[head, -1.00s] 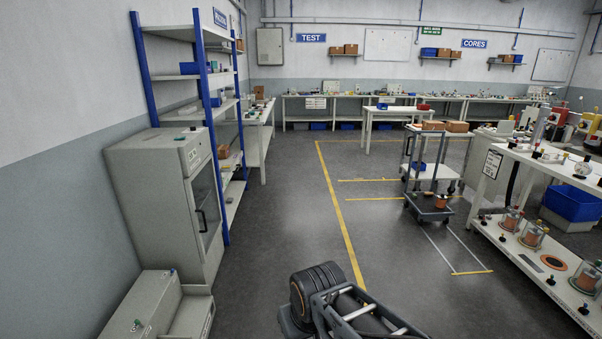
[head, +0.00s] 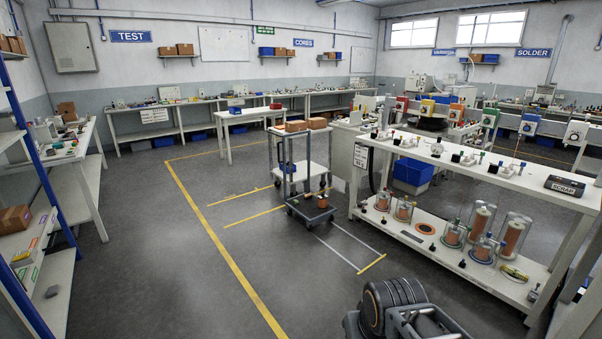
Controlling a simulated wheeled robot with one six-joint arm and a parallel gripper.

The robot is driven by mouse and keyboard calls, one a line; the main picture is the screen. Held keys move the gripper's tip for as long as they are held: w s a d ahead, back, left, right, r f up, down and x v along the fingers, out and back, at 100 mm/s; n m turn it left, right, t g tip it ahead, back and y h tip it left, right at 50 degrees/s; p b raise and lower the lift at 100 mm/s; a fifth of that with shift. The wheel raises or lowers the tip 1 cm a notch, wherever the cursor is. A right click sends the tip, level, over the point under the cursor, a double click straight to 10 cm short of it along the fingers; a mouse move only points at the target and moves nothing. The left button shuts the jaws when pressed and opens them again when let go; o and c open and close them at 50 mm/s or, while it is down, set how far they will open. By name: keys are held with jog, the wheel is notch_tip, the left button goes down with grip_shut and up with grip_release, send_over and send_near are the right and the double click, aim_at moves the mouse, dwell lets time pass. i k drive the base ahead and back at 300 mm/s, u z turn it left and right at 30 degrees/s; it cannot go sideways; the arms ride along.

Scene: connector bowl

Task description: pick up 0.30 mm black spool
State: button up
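I cannot single out the 0.30 mm black spool; no label of that size is readable. A copper-coloured item (head: 322,200) also sits on the cart's low deck. My folded arm shows at the bottom; my gripper is not in view.
A grey cart (head: 299,170) with brown boxes stands left of the bench, on the open floor. Yellow and white floor lines mark the clear grey floor (head: 220,270). A shelf rack (head: 45,200) with blue posts stands at the left edge. Benches line the back wall.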

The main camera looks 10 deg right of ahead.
aim_at(322, 198)
jog(key=z, duration=0.55)
jog(key=i, duration=1.3)
jog(key=z, duration=0.3)
jog(key=i, duration=2.55)
jog(key=u, duration=0.85)
jog(key=i, duration=1.65)
jog(key=u, duration=0.8)
